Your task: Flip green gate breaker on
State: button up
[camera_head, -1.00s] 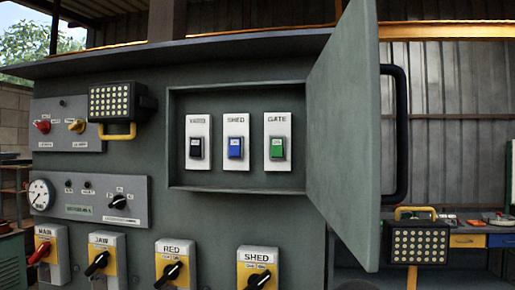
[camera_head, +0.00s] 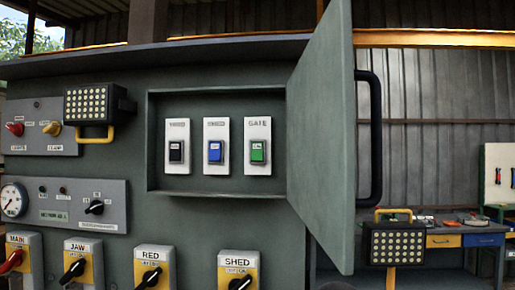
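The green gate breaker (camera_head: 258,151) is a green rocker switch on a white plate marked GATE. It is the rightmost of three breakers in a recessed box (camera_head: 215,92) in the grey panel. Its on or off position is too small to tell. A blue breaker (camera_head: 215,151) marked SHED is to its left, and a black breaker (camera_head: 176,152) is farther left. The box's grey door (camera_head: 322,140) stands open on the right side, with a dark handle (camera_head: 374,140). My gripper is not clearly visible in this view.
Rotary switches marked MAIN (camera_head: 18,255), JAW (camera_head: 83,263), RED (camera_head: 154,268) and SHED (camera_head: 238,270) line the bottom. A work lamp (camera_head: 95,104) sticks out left of the box. Another lamp (camera_head: 396,245) stands right of the door. A workbench (camera_head: 463,240) is behind.

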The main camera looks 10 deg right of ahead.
aim_at(256, 147)
jog(key=z, duration=2.05)
jog(key=k, duration=1.65)
jog(key=u, duration=1.95)
jog(key=i, duration=0.55)
jog(key=u, duration=0.05)
